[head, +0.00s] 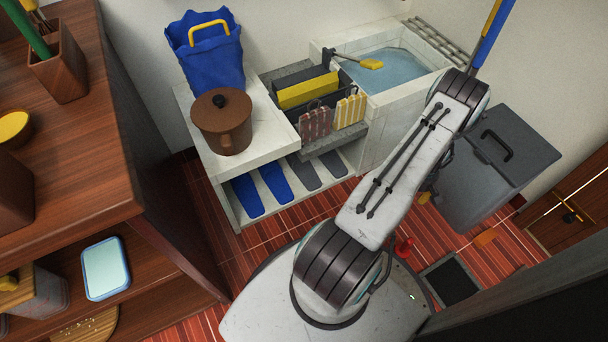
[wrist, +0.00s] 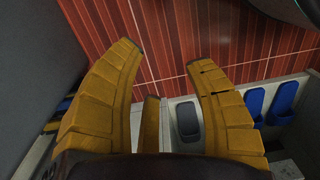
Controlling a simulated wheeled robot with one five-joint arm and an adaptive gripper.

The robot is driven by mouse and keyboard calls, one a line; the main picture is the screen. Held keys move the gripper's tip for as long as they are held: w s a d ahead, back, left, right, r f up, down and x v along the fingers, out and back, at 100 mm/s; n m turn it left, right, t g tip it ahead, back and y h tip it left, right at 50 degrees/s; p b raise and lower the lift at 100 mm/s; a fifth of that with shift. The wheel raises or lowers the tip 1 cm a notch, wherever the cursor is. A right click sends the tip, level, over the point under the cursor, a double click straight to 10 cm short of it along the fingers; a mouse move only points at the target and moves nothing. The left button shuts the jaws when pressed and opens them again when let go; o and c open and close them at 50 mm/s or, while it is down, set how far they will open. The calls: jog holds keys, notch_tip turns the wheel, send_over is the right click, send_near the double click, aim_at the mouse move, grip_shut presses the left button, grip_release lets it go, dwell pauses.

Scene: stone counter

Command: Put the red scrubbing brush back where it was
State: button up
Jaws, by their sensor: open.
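I cannot make out the red scrubbing brush for certain in either view. A small red object (head: 403,248) shows in the head view beside my arm, just above my base; it is partly hidden and too small to identify. My gripper is mostly hidden behind my arm in the head view. In the wrist view my gripper (wrist: 165,58) has its yellow fingers spread wide, with nothing between the tips but the red tiled floor beyond.
A white bench (head: 245,158) bears a brown pot (head: 222,122) and a blue bag (head: 205,62). Blue slippers (head: 246,197) lie below. A basin of water (head: 405,68), a grey bin (head: 497,160) and a wooden shelf (head: 140,200) surround the red floor (head: 300,222).

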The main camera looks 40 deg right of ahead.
jog(key=w+a+r, duration=0.4)
jog(key=w+r, duration=1)
jog(key=w+a+r+n, duration=0.1)
jog(key=w+a+r, duration=0.3)
jog(key=a+r, duration=0.3)
jog(key=w+a+r, duration=0.5)
jog(key=a+r, duration=0.2)
jog(key=a+r+t+h, duration=0.1)
jog(key=a+r, duration=0.6)
jog(key=a, duration=0.5)
jog(key=s+a+r, duration=0.2)
jog(key=s+a, duration=0.3)
jog(key=a, duration=0.1)
jog(key=s+a+r+n+t, duration=0.1)
jog(key=s+a+r, duration=0.1)
jog(key=s+a, duration=0.3)
jog(key=shift+s+a+r+y, duration=0.25)
jog(key=shift+a+r+y, duration=0.15)
jog(key=shift+a, duration=0.75)
jog(key=shift+d, duration=0.1)
